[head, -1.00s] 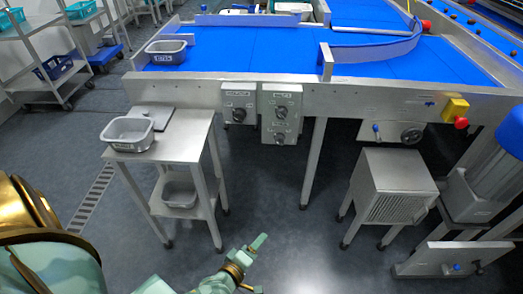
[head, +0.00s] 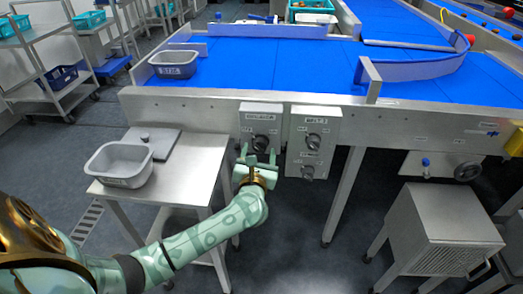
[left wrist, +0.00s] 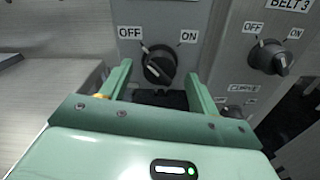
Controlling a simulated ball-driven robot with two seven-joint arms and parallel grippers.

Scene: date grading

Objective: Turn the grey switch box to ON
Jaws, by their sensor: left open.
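A grey switch box (head: 261,120) hangs on the conveyor's front frame in the head view. Its black knob (left wrist: 159,66) shows in the left wrist view with OFF at its upper left and ON at its upper right. The knob's pale mark slants up and left, toward OFF. My left gripper (head: 258,155) is open just in front of the box's lower part. In the left wrist view its two fingers stand apart on either side of the knob, and I cannot tell whether they touch it. My right gripper is out of view.
A second grey box (head: 301,130), labelled BELT 3 in the wrist view, sits close on the right with two knobs. A steel table (head: 190,180) with a grey tub (head: 122,166) stands left. The blue conveyor (head: 290,68) lies behind. A vented steel cabinet (head: 440,235) stands right.

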